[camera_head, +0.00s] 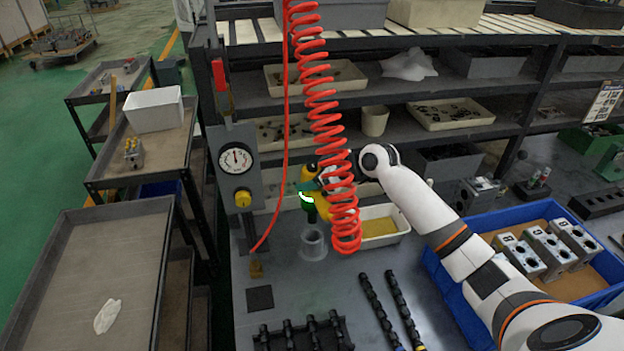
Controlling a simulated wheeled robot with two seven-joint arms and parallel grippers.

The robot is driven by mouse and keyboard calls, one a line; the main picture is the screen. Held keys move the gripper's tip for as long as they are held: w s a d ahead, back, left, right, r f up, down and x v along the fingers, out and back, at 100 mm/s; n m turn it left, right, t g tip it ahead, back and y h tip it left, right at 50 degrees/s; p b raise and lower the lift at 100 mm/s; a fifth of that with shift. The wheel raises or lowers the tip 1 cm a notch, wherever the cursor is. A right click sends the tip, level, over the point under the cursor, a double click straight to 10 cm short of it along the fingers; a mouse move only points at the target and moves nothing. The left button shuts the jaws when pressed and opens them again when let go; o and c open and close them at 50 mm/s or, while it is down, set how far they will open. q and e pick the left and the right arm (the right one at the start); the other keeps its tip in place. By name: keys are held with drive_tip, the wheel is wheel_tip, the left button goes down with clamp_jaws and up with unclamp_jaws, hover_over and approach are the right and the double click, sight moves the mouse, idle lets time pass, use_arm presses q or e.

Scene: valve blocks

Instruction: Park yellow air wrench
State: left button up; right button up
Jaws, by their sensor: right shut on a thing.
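The yellow air wrench (308,172) shows in the head view near the centre, with a green lower part and a bright white ring on it. My right gripper (326,180) is shut on it; the red coiled hose (322,100) hangs in front and hides much of the jaws and the wrench. The wrench's lower end points down above a grey round holder (313,245) on the bench. The holder's rim is partly visible, and I cannot tell whether the wrench's tip touches it. My left gripper is not in view.
A gauge panel (236,165) with a yellow knob stands left of the holder. A white tray (385,240) lies behind the hose. A blue crate (437,272) with grey valve blocks is at right, under my right arm. A dark rack (300,335) lies in front.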

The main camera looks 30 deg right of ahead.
drive_tip(key=shift+r, duration=0.25)
drive_tip(key=shift+f+b, duration=1.5)
drive_tip(key=shift+f, duration=0.9)
drive_tip(key=shift+f+b, duration=2.2)
drive_tip(key=shift+f, duration=1.3)
